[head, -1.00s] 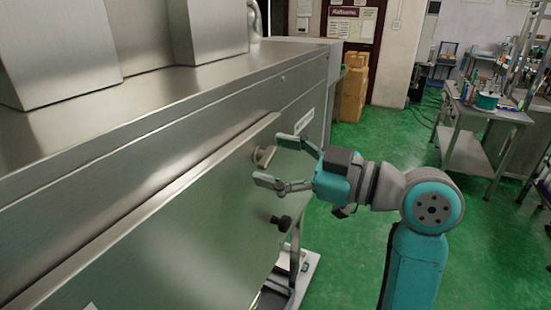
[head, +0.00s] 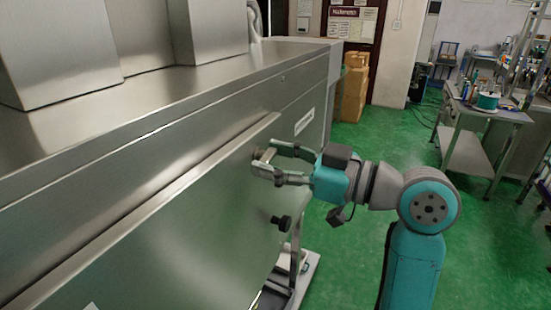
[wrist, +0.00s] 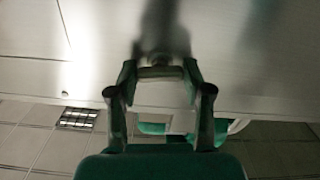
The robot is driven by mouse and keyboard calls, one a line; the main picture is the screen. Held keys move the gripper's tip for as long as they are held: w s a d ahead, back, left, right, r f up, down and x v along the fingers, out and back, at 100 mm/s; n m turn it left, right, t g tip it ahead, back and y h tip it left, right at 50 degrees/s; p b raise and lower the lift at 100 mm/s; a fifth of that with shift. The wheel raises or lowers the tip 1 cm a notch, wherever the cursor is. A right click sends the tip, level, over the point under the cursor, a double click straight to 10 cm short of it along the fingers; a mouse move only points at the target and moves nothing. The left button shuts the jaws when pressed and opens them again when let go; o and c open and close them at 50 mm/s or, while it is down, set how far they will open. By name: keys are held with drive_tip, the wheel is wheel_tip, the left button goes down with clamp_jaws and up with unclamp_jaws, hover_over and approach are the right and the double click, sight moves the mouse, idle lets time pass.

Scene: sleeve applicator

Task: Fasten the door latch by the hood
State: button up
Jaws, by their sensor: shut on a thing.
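The door latch (head: 259,154) is a small metal piece on the steel front of the machine, near the right end of the door's top edge. My gripper (head: 266,164) is shut on it, coming from the right. I cannot tell how far the latch is turned.
A black knob (head: 282,222) sticks out of the machine front below my gripper. The steel door (head: 160,235) fills the lower left. A workbench (head: 480,113) and cardboard boxes (head: 352,95) stand farther back.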

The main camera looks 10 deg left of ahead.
drive_tip(key=shift+m, duration=1)
drive_tip(key=o, duration=1.2)
drive_tip(key=shift+c, duration=0.2)
drive_tip(key=v, duration=1.2)
